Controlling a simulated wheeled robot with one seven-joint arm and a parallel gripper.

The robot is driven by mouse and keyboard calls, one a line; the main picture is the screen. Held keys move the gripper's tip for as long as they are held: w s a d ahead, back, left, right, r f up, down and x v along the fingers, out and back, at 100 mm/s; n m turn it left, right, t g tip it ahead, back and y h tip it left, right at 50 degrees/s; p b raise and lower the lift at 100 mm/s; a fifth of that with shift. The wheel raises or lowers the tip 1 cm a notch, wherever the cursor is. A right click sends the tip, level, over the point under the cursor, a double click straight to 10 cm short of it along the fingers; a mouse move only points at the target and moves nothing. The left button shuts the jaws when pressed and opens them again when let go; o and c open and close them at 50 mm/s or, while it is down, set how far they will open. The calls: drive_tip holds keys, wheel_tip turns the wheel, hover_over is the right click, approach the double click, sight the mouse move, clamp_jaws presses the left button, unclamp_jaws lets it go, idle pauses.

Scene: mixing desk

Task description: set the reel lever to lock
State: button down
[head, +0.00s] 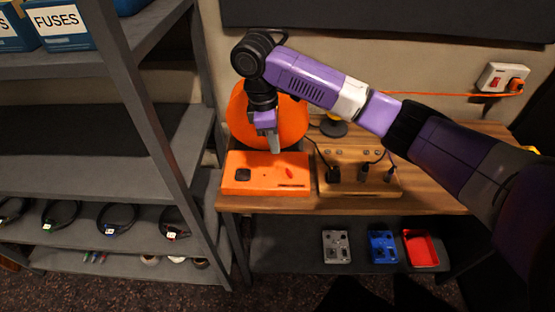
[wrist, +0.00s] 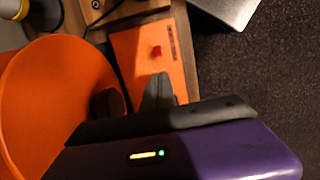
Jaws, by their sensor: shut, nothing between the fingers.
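The orange reel drum (head: 284,122) stands at the back left of the wooden desk, behind an orange box (head: 240,165). My gripper (head: 275,148) is shut and empty, pointing down above the back of the box, up and left of the lever. The drum (wrist: 40,110) fills the left there.
A wooden block with plugs and cables (head: 350,186) stands right of the box. A grey shelf rack (head: 150,110) stands close on the left. Grey and blue boxes and a red tray (head: 421,250) are on the lower shelf.

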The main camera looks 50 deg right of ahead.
sight(281, 176)
drive_tip(key=f, duration=0.3)
drive_tip(key=f+b, duration=0.1)
drive_tip(key=f, duration=0.2)
drive_tip(key=s+d+f, duration=0.1)
drive_tip(key=f, duration=0.2)
drive_tip(key=shift+f, duration=0.25)
